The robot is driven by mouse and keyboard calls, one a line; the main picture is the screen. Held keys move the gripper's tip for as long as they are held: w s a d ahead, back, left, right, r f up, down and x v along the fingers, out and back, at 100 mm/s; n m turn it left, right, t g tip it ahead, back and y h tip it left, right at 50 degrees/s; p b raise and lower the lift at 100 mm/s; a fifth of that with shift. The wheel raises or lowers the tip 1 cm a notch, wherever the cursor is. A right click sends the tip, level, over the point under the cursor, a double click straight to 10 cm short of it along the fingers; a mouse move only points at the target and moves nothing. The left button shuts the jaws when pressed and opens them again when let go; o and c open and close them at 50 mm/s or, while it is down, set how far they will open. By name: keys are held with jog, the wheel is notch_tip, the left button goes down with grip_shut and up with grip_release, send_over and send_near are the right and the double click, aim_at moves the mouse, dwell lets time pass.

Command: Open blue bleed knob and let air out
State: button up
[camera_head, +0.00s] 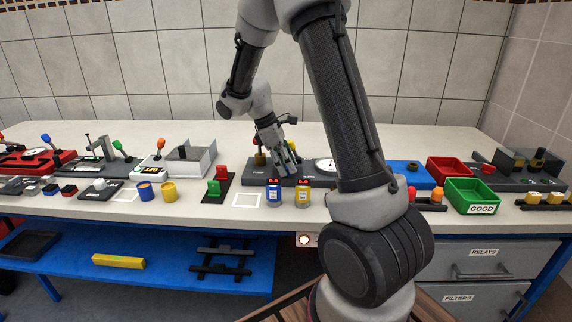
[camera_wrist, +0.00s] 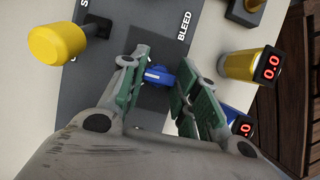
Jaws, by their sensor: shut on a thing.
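The blue bleed knob (camera_wrist: 158,76) sits on a dark panel beside the printed word BLEED in the wrist view. My gripper (camera_wrist: 157,78) reaches down over the knob with its green-padded fingers on either side of it. The fingers are shut on the knob. In the head view my gripper (camera_head: 286,170) is at the grey panel (camera_head: 262,179) in the middle of the bench, and the knob is hidden there. A yellow knob (camera_wrist: 58,44) stands left of my fingers in the wrist view. A round white gauge (camera_head: 325,165) is on the panel's right side.
A blue can (camera_head: 274,196) and a yellow can (camera_head: 303,196) with red displays stand just in front of the panel. A green GOOD bin (camera_head: 471,196) stands right. Bench behind the panel is clear.

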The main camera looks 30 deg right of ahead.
jog(key=m, duration=0.2)
jog(key=m+g+y, duration=0.1)
jog(key=m, duration=0.1)
jog(key=shift+w+d+m, duration=0.1)
jog(key=shift+w+m, duration=0.05)
jog(key=shift+m, duration=0.15)
jog(key=shift+m+g+y, duration=0.5)
jog(key=shift+m+y, duration=0.5)
jog(key=shift+m, duration=1.2)
jog(key=o, duration=1)
jog(key=v, duration=1.2)
jog(key=shift+d, duration=0.15)
